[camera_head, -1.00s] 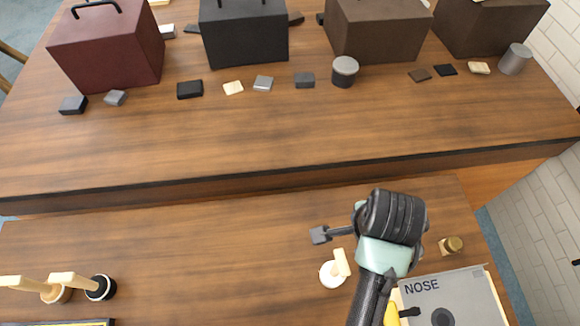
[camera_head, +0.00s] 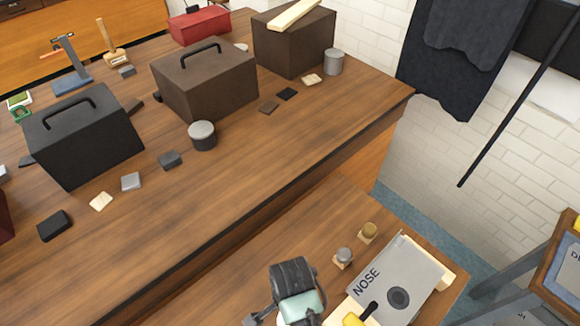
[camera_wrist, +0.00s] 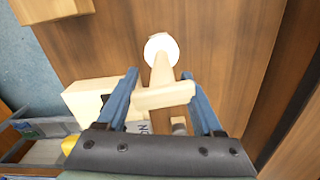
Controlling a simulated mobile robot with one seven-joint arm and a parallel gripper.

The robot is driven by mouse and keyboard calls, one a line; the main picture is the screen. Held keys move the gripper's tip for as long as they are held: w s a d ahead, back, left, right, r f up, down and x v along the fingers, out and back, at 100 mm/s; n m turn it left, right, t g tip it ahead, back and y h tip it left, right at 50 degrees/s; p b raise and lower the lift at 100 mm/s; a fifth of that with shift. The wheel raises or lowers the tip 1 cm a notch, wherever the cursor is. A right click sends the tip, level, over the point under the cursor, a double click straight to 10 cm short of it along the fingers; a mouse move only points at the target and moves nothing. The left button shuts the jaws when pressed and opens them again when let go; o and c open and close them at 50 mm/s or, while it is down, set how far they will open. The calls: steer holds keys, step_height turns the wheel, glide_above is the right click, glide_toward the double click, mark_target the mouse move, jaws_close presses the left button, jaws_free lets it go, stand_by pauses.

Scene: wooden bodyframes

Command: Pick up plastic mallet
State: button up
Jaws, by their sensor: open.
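The plastic mallet shows in the wrist view as a pale round white head (camera_wrist: 161,45) and a cream handle (camera_wrist: 165,96). The handle lies crosswise between the two blue fingers of my gripper (camera_wrist: 166,85). My gripper is open, and I see no clear grip on the handle. The white head is beyond the fingertips, over the brown wooden bench. In the head view my dark and pale green wrist (camera_head: 297,290) is low in the picture, and it and the lower edge hide most of the mallet.
A higher wooden bench top (camera_head: 250,165) carries a black case (camera_head: 85,135), a brown case (camera_head: 205,80) and small blocks.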

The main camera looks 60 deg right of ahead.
steer(key=shift+w+d+f+p, duration=0.1)
steer(key=shift+f+p, duration=0.25)
steer(key=shift+f, duration=1.95)
jaws_close()
